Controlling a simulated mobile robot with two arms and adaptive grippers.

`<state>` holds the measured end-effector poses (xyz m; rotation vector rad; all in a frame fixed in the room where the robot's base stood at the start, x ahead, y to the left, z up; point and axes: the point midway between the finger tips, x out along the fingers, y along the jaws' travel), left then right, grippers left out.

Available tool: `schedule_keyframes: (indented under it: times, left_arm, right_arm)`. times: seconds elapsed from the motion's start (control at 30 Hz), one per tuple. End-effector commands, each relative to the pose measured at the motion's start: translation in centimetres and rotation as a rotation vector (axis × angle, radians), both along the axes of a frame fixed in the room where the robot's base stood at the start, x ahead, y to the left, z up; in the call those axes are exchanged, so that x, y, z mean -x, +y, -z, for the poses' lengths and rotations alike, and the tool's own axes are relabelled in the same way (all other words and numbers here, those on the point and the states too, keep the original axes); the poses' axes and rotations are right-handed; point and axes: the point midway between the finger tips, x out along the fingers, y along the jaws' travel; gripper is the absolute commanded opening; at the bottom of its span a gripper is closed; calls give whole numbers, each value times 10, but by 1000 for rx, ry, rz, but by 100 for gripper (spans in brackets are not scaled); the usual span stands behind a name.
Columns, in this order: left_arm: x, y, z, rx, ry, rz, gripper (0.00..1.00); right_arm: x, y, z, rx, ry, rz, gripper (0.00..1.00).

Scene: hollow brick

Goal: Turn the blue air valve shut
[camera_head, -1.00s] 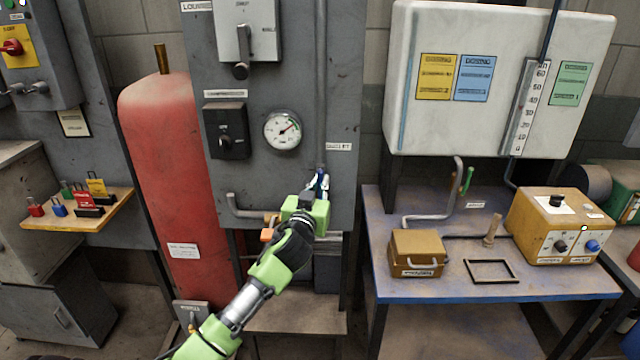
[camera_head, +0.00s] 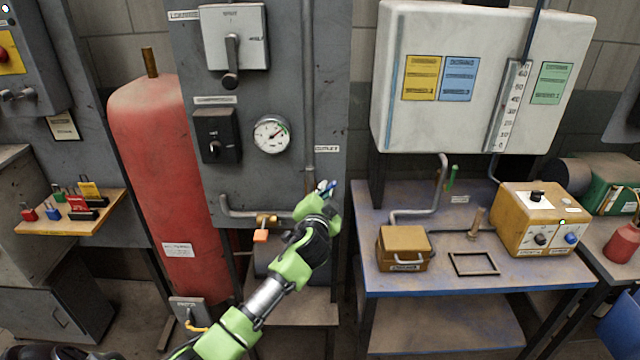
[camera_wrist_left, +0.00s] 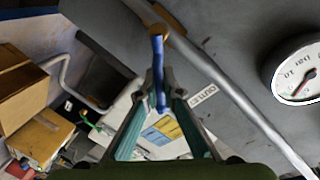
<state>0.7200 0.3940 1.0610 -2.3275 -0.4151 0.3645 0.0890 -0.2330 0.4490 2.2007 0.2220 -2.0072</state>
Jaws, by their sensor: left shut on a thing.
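The blue air valve handle (camera_head: 326,187) is at the lower end of the vertical grey pipe (camera_head: 308,95) on the grey panel, beside the OUTLET label (camera_head: 327,149). My left gripper (camera_head: 324,194) is shut on it and hides much of it in the head view. In the left wrist view, the blue handle (camera_wrist_left: 158,75) runs from a brass fitting (camera_wrist_left: 160,30) on the pipe down between the fingers of the left gripper (camera_wrist_left: 158,104). There the handle stands at an angle to the pipe, not in line with it. My right gripper is not in view.
A round gauge (camera_head: 271,134) and a black switch box (camera_head: 216,136) are on the panel. An orange tag (camera_head: 261,237) hangs by the lower pipe, left of my left wrist. A red tank (camera_head: 165,170) stands left; a blue table (camera_head: 455,278) stands right.

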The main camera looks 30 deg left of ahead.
Motion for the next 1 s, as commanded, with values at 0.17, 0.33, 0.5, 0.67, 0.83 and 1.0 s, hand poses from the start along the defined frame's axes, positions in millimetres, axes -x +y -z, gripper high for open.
schedule_keyframes:
  times: [0.17,0.33,0.5,0.67,0.83,1.0]
  left_arm:
    - [-4,-6,5,-144,87,2,0]
    - [-7,-11,14,-280,171,2,0]
    - [-8,-13,22,-409,249,1,0]
    - [-9,-14,29,-512,313,2,0]
    - [-9,-15,36,-596,364,3,0]
    - [-9,-15,39,-648,396,1,0]
  right_arm:
    - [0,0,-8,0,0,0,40]
    - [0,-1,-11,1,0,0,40]
    - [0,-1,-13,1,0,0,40]
    - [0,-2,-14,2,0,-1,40]
    - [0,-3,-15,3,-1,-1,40]
    - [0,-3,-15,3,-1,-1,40]
